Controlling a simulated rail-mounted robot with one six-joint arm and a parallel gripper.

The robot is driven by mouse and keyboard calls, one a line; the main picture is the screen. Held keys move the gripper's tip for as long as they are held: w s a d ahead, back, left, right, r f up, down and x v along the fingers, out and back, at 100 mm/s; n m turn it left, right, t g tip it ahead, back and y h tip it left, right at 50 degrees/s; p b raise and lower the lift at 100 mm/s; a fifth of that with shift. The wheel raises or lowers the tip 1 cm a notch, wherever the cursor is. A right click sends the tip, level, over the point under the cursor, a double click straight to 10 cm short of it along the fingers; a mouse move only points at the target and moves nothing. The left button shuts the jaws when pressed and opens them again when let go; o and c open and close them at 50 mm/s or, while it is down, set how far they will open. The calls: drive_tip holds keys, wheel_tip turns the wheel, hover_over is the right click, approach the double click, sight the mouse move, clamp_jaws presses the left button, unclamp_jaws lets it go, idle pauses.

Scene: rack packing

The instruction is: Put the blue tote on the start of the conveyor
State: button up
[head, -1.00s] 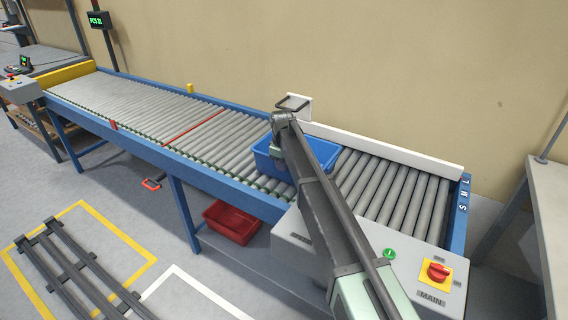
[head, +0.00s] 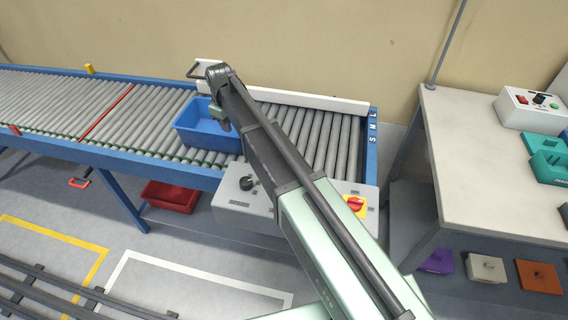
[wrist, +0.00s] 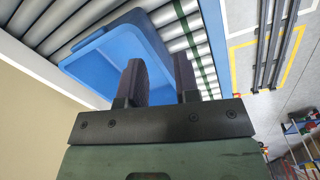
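The blue tote (head: 205,130) sits upright on the conveyor rollers (head: 315,130), near the conveyor's right end, beside the white guide rail (head: 300,100). My gripper (head: 219,118) is at the tote's right part in the head view, with my arm covering part of that side. In the wrist view, my gripper's two fingers (wrist: 158,78) stand apart, with the tote's side wall (wrist: 152,45) running down towards the gap between them. Contact with the wall cannot be told. The part of the tote that I see inside is empty.
A grey control box (head: 240,190) with a red-and-yellow switch stands at the conveyor's front edge. A red bin (head: 170,196) is below. Rollers left of the tote are clear.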

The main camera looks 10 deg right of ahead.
drive_tip(key=s+d+m, duration=0.2)
drive_tip(key=s+d, duration=0.2)
drive_tip(key=s, duration=0.2)
drive_tip(key=s+d+m, duration=0.1)
drive_tip(key=s+d, duration=0.2)
drive_tip(key=s, duration=0.3)
drive_tip(key=s+d+m, duration=0.2)
drive_tip(key=s+d, duration=0.2)
drive_tip(key=s, duration=0.3)
drive_tip(key=shift+d+m, duration=0.3)
drive_tip(key=s+d+m, duration=0.1)
drive_tip(key=s, duration=0.2)
drive_tip(key=s+d+m, duration=0.1)
drive_tip(key=s, duration=0.2)
drive_tip(key=s+d+m, duration=0.1)
drive_tip(key=s+d, duration=0.1)
drive_tip(key=s, duration=0.1)
drive_tip(key=shift+s+m, duration=0.3)
drive_tip(key=shift+s, duration=0.1)
drive_tip(key=shift+w, duration=0.2)
